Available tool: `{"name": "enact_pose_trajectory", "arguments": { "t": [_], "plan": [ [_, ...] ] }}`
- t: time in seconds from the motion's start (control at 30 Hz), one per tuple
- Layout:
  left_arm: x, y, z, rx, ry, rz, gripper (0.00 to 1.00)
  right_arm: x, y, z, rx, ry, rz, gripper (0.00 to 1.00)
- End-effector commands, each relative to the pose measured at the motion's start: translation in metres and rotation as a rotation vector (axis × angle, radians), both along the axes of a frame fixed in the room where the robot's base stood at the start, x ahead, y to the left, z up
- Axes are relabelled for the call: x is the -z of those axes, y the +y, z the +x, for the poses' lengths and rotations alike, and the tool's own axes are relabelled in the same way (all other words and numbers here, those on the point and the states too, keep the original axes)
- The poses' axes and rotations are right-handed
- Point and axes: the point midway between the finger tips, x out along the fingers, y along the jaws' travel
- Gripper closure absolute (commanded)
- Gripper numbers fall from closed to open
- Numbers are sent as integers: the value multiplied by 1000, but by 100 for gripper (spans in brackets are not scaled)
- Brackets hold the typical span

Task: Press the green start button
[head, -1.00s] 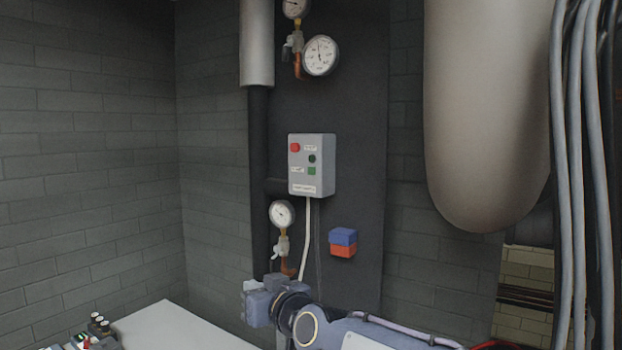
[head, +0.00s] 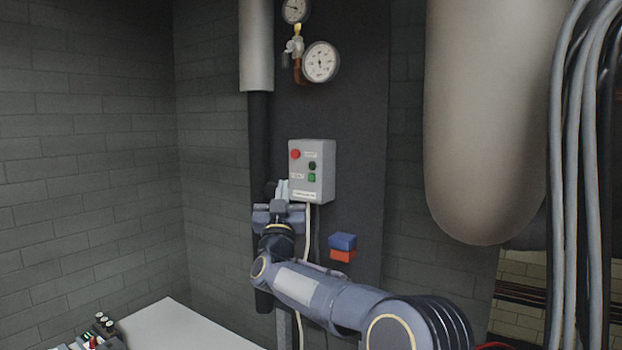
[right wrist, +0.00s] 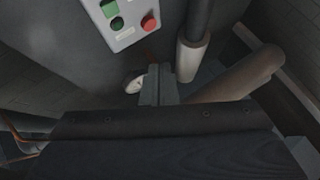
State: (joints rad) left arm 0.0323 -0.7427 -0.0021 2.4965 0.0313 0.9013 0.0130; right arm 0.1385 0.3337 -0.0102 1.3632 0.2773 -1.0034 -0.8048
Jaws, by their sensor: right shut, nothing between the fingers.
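A light grey control box (head: 325,172) is mounted on the dark wall panel. It carries a red button (head: 295,154) at upper left, a dark round green button (head: 312,165) and a brighter green square (head: 312,177) below it. My right gripper (head: 281,188) is shut and empty, with its fingertips pointing up, just left of the box's lower left corner in the picture. I cannot tell whether it touches the box. In the right wrist view, the shut fingers (right wrist: 158,82) are apart from the buttons, and the green square (right wrist: 110,8) is near the top edge. My left gripper is out of view.
Gauges (head: 320,62) hang above the box, and a dark vertical pipe (head: 260,140) runs to its left. A blue and red block (head: 342,247) sits below right. A large beige tank (head: 485,120) and grey cables (head: 568,170) stand at the right. A white table (head: 175,325) is at lower left.

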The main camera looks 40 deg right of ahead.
Motion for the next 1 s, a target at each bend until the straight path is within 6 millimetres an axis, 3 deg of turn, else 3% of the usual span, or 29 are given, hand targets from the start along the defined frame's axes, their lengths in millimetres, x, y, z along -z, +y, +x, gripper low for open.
{"name": "enact_pose_trajectory", "arguments": {
  "t": [0.47,0.6,1.0],
  "plan": [
    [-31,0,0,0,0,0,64,-3,-57,16,2,3,0,100],
    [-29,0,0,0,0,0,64,0,-71,21,0,1,1,100],
    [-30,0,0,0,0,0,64,0,-83,24,-1,1,1,100]
  ]
}}
